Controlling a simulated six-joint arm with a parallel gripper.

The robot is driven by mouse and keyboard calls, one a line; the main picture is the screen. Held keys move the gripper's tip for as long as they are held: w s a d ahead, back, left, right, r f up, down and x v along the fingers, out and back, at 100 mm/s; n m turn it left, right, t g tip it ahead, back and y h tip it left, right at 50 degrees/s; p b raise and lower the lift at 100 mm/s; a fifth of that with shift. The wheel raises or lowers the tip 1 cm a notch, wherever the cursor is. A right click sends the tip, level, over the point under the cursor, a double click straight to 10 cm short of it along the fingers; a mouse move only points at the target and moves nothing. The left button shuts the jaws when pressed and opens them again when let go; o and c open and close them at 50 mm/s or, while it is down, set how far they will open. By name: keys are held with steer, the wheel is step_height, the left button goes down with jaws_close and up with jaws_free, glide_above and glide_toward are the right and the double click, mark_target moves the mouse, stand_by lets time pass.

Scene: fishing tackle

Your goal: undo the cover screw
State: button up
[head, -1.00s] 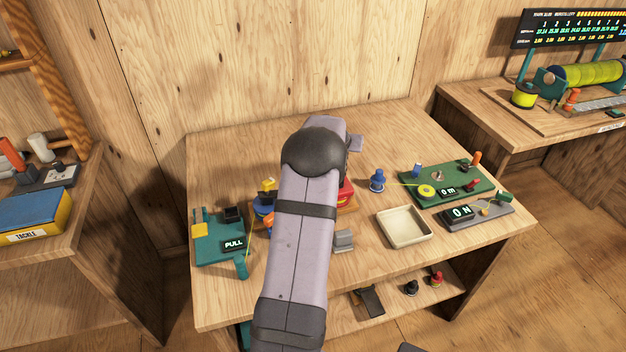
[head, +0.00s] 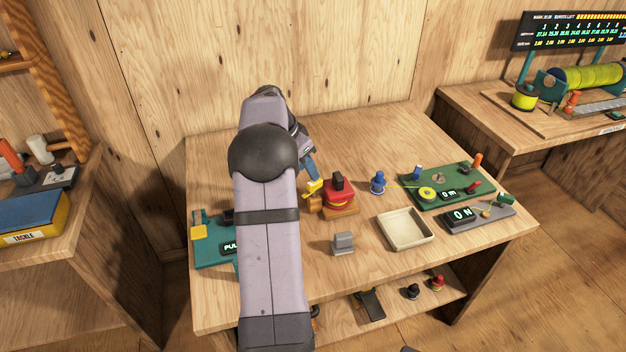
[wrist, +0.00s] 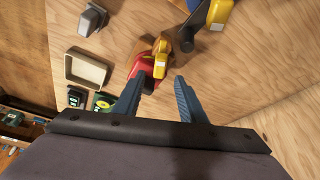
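A red reel-like unit (head: 338,194) with a dark block on top and a yellow part (head: 315,187) at its left sits on a wooden base (head: 345,211). The red unit also shows in the wrist view (wrist: 146,66), just beyond the fingertips. My gripper (wrist: 155,84) is open, with nothing between its blue fingers; in the head view (head: 309,166) it is just behind and left of the red unit. I cannot tell whether it touches the unit. I cannot pick out the cover screw for certain.
A grey block (head: 343,243), a cream tray (head: 404,230) and a blue knobbed piece (head: 377,182) stand nearby. A green board (head: 450,181) and a grey meter (head: 478,214) lie at the right. My arm partly hides a teal pull gauge (head: 212,253). The table behind is clear.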

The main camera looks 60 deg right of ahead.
mark_target(313, 190)
steer(key=shift+p+x, duration=0.95)
steer(key=shift+x, duration=2.45)
steer(key=shift+d, duration=0.1)
jaws_close()
